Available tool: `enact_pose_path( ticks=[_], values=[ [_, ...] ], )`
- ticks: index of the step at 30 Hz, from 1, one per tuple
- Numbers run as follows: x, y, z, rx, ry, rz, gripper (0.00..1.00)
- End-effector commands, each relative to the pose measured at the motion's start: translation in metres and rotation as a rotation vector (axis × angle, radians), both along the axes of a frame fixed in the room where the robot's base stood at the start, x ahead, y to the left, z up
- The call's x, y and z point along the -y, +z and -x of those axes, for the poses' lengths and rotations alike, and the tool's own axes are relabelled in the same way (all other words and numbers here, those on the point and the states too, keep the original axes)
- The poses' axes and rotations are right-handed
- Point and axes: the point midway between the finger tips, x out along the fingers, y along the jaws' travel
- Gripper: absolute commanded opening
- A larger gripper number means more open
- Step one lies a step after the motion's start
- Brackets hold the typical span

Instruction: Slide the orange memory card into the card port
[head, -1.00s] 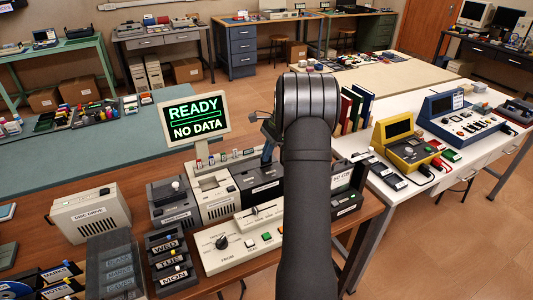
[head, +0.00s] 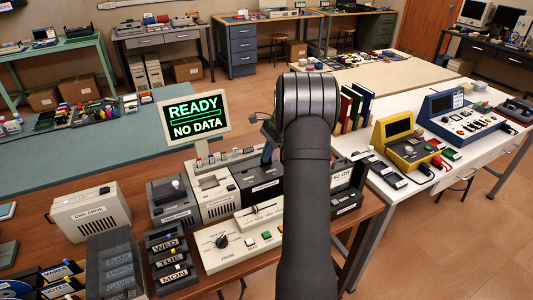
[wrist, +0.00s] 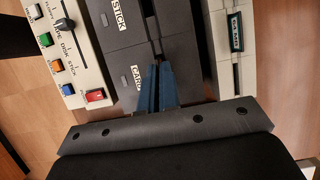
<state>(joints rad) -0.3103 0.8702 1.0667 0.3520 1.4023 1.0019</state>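The dark port unit lies under my gripper in the wrist view, with a "STICK" label (wrist: 118,15) and a "CARD" label (wrist: 137,77) beside slots. The blue fingers of my gripper (wrist: 158,72) are close together, with their tips over the card port area. They hide the port's opening. In the head view my gripper (head: 267,152) points down at the dark port unit (head: 262,186), partly behind my arm. No orange memory card can be made out in either view; whether one sits between the fingers is unclear.
A screen (head: 195,116) reading "READY / NO DATA" stands behind the units. A beige control panel (head: 235,238) with a knob and coloured buttons is in front. A day-labelled rack (head: 172,265) stands left of it. A beige unit with a slot (wrist: 237,75) lies to the right in the wrist view.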

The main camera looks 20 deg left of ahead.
Motion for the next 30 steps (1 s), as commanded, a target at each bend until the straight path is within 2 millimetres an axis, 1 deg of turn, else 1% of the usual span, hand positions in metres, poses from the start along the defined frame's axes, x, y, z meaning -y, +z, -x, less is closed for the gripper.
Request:
enact_pose_path(
  ticks=[9,21,25,26,30],
  values=[
    [0.000,-0.014,0.000,0.000,0.000,0.000,0.00],
    [0.000,-0.014,0.000,0.000,0.000,0.000,0.00],
    [0.000,-0.014,0.000,0.000,0.000,0.000,0.26],
    [0.000,-0.014,0.000,0.000,0.000,0.000,0.28],
    [0.000,-0.014,0.000,0.000,0.000,0.000,0.28]
  ],
)
